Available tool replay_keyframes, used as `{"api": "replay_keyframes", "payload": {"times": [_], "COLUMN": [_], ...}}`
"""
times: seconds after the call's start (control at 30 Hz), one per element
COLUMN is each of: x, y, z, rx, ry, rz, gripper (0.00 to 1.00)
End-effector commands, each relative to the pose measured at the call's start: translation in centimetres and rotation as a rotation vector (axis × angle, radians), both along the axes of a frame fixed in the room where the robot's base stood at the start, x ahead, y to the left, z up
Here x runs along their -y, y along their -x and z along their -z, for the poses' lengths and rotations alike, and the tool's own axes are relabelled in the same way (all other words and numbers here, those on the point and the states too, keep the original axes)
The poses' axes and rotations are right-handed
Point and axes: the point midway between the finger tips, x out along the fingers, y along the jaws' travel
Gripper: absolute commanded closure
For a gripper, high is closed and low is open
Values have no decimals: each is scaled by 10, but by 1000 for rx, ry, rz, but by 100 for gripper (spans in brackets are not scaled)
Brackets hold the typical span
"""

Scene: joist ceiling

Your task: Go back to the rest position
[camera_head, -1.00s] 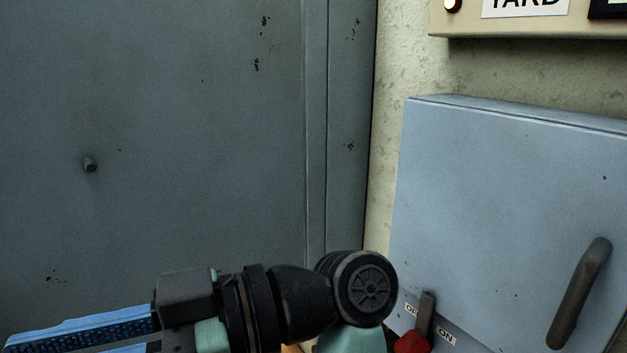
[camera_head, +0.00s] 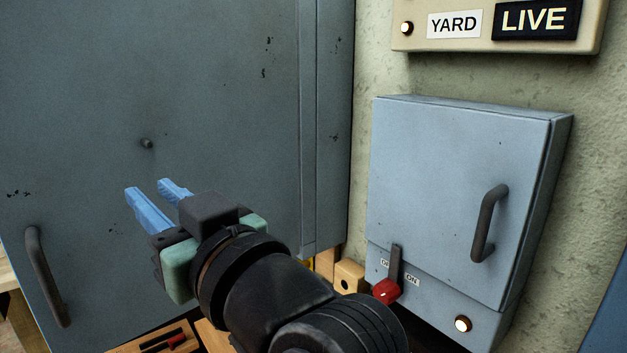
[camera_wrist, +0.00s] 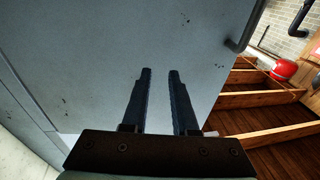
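My gripper (camera_head: 155,198) is in front of the large grey cabinet door (camera_head: 220,120) in the head view. Its two blue fingers stand apart with nothing between them. In the wrist view the gripper (camera_wrist: 160,72) also shows two dark, parallel fingers with an empty gap, pointing at the grey door panel (camera_wrist: 110,50). I cannot tell how close the fingertips are to the door. My black wrist and arm fill the lower middle of the head view.
Right of my arm is a grey switch box (camera_head: 440,190) with a handle (camera_head: 489,223) and a red-tipped lever (camera_head: 391,280) near OFF/ON labels. Above it is a YARD LIVE sign (camera_head: 500,22). Wooden joists (camera_wrist: 265,100) and a red object (camera_wrist: 283,70) lie right in the wrist view.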

Motion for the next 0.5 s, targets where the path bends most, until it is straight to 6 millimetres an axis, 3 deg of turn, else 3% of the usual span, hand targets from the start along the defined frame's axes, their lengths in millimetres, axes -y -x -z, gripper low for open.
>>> {"api": "replay_keyframes", "payload": {"times": [0.1,0.23,0.4,0.5], "x": [45,99,156,178], "y": [-9,4,53,85], "z": [-38,-82,-132,-162], "rx": [127,298,544,672], "ry": [-83,-176,-277,-317], "rz": [266,519,772,877], "gripper": [73,73,73,73]}}
